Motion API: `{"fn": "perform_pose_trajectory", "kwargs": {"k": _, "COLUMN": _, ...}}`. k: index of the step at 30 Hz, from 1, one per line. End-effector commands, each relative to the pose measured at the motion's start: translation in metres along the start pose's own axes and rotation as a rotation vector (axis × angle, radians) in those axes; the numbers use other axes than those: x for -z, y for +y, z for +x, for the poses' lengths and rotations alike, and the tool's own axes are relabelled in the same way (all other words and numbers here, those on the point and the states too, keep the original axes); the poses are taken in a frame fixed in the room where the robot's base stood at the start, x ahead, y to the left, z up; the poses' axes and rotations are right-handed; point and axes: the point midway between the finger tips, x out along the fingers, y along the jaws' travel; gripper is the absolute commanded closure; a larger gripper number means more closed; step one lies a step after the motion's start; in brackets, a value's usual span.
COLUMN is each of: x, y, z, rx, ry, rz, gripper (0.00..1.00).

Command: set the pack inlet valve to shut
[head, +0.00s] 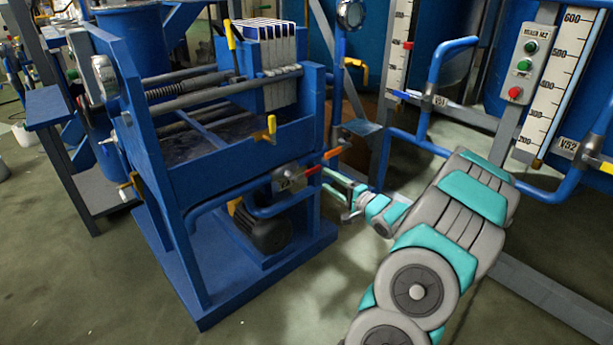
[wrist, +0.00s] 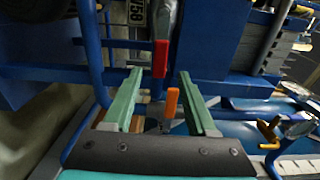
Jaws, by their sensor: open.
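My gripper (head: 323,178) is open and empty at the right end of the blue filter press frame (head: 235,150). A red valve handle (head: 313,169) is at its fingertips in the head view. An orange handle (head: 332,152) is just above and to the right of it. In the wrist view, the red handle (wrist: 160,58) shows between and slightly beyond the tips of my gripper (wrist: 160,76). The orange handle (wrist: 172,102) shows between the fingers, nearer the palm. Neither finger visibly grips a handle. I cannot tell which handle belongs to the pack inlet valve.
A blue pipe (head: 215,207) and a dark pump (head: 262,230) lie under the press. A yellow handle (head: 270,128) is on its front. Blue pipes (head: 425,115) and a gauge board (head: 562,85) stand at right. A label (wrist: 137,12) reads V58. Floor in front is clear.

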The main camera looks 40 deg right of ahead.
Motion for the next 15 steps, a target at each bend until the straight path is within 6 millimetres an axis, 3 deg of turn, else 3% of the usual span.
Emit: {"fn": "perform_pose_trajectory", "kwargs": {"k": 15, "x": -0.001, "y": 0.001, "z": 0.061, "rx": -0.001, "ry": -0.002, "rz": -0.002, "gripper": 0.43}}
